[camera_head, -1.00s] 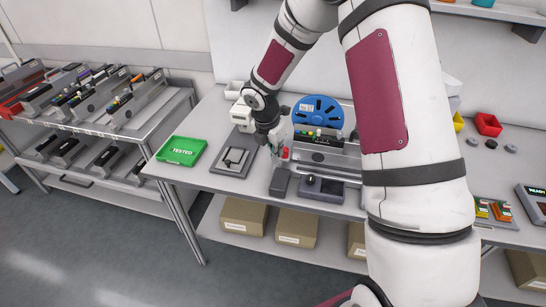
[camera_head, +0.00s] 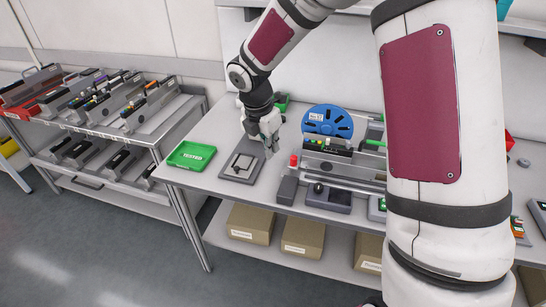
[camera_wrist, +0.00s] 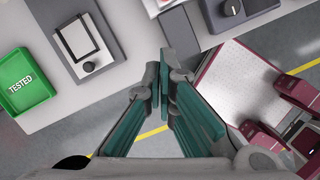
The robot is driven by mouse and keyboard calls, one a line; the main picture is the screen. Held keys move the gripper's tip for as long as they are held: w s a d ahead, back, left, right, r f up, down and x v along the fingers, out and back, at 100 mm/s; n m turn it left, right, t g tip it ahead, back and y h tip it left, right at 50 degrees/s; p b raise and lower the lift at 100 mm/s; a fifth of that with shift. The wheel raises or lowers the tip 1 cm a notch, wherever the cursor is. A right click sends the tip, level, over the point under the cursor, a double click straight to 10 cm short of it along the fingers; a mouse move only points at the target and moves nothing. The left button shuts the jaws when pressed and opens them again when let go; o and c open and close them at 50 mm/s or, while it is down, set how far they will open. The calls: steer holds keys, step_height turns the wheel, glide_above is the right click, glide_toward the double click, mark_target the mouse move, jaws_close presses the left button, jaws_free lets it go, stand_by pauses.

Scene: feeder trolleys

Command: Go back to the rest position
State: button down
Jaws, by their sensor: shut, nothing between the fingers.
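My gripper (camera_head: 271,146) hangs from my arm over the bench, close to the right side of a grey flat fixture (camera_head: 230,176). In the wrist view my gripper (camera_wrist: 162,88) has its two greenish fingers together at the tips, with nothing between them. The wrist view looks down past the bench's front edge to the floor. The fixture also shows in the wrist view (camera_wrist: 112,32), upper left of the fingers. My upper arm hides part of the bench at the right.
A green TESTED tray (camera_head: 191,155) lies at the bench's left end. A blue reel (camera_head: 327,121), a feeder unit (camera_head: 340,168) and a dark control box (camera_head: 329,199) stand right of my gripper. A loaded trolley (camera_head: 108,135) stands left.

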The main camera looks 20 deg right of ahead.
steer(key=shift+a+r, duration=0.1)
steer(key=shift+r, duration=0.4)
steer(key=s+d+r+m+t, duration=0.1)
steer(key=s+d+r+m, duration=0.1)
steer(key=s+r+m, duration=1.05)
steer(key=s+a+r+m+t+y, duration=0.1)
steer(key=s+r+m, duration=0.2)
steer(key=s+m, duration=0.2)
steer(key=s+a+r+m+t+y, duration=0.1)
steer(key=s+r+m+t, duration=0.1)
steer(key=s+m, duration=0.4)
steer(key=s+r, duration=0.1)
steer(key=s, duration=0.4)
steer(key=shift+a, duration=0.15)
steer(key=shift+w, duration=0.1)
